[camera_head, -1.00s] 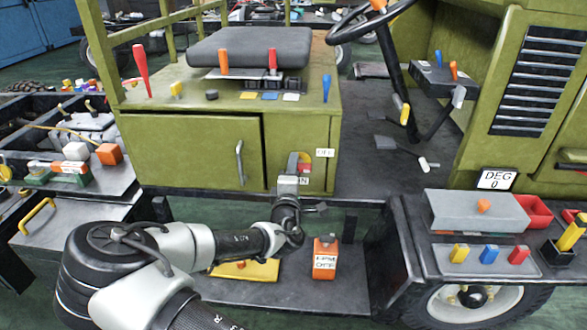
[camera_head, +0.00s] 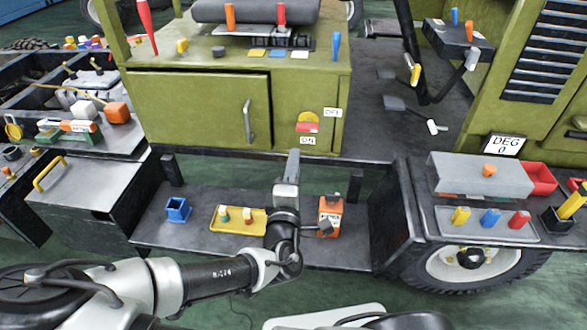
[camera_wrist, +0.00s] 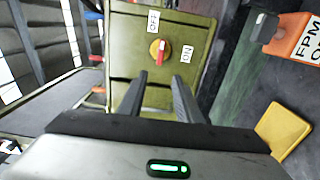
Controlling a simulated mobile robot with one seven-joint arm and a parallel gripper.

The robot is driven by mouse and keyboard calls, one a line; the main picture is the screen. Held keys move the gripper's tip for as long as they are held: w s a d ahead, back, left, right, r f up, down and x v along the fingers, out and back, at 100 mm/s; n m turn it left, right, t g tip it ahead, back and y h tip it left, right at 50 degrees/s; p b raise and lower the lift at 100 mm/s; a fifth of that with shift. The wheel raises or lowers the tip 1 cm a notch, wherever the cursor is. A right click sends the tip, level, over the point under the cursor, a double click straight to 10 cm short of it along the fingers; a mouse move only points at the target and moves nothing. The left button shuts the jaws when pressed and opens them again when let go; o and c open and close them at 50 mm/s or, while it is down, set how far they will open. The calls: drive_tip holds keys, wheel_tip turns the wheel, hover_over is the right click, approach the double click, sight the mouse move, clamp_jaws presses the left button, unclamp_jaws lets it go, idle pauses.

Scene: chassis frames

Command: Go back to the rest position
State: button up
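My gripper (camera_head: 291,158) points up toward the green cabinet, below and left of the rotary switch. In the wrist view my gripper (camera_wrist: 158,78) shows two dark fingers spread apart with nothing between them. The switch has a yellow disc and a red handle (camera_head: 307,127), which also shows beyond the fingertips in the wrist view (camera_wrist: 160,48). My fingers are clear of it. An OFF label (camera_head: 332,113) is at its right and an ON label (camera_head: 308,140) is below it.
A low dark shelf holds a blue holder (camera_head: 177,209), a yellow tray (camera_head: 226,226) and an orange box (camera_head: 329,216) close by my wrist. A black box with a yellow handle (camera_head: 49,174) stands left. A grey panel with colored pegs (camera_head: 489,219) is right.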

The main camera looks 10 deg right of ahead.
drive_tip(key=shift+v, duration=0.75)
